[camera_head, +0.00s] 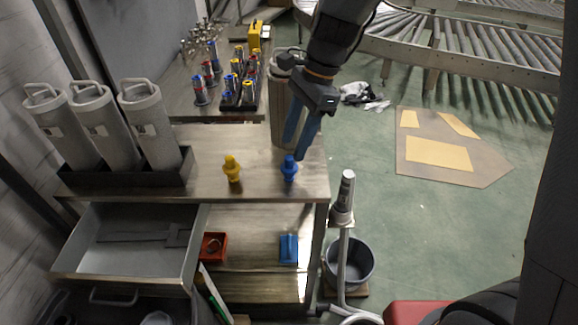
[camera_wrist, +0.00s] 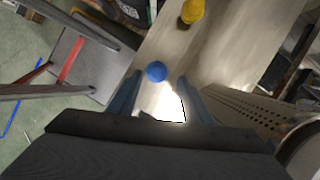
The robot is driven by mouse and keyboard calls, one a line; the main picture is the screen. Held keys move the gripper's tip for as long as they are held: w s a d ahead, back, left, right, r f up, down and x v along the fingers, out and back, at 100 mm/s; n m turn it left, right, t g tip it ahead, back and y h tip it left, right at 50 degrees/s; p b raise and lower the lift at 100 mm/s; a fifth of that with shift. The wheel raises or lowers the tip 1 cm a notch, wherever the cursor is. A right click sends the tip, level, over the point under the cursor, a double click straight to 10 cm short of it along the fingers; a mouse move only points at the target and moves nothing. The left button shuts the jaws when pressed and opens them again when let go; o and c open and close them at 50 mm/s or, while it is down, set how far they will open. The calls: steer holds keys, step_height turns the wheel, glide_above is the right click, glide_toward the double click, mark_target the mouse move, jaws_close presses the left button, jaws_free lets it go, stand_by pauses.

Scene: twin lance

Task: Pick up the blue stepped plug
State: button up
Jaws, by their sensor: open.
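The blue stepped plug (camera_head: 289,168) stands upright near the right end of the metal bench top (camera_head: 262,190). In the wrist view its round blue top (camera_wrist: 156,71) shows just beyond my fingertips, between their lines. A yellow stepped plug (camera_head: 232,168) stands to its left, and it also shows at the top of the wrist view (camera_wrist: 192,11). My gripper (camera_head: 298,150) is open and empty, its two blue fingers pointing down just above and behind the blue plug. In the head view one finger comes very close to the plug; whether they touch I cannot tell.
Three grey canisters (camera_head: 147,125) stand in a dark rack at the left. A tall grey cylinder (camera_head: 287,110) stands close behind my gripper. An open drawer (camera_head: 130,245) juts out below the bench top. The bench between the plugs is clear.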

mark_target(291, 156)
steer(key=p+x, duration=0.1)
steer(key=x, duration=0.5)
steer(key=shift+s+f+p, duration=0.3)
steer(key=shift+p, duration=0.05)
steer(key=shift+c, duration=0.3)
steer(key=c, duration=0.8)
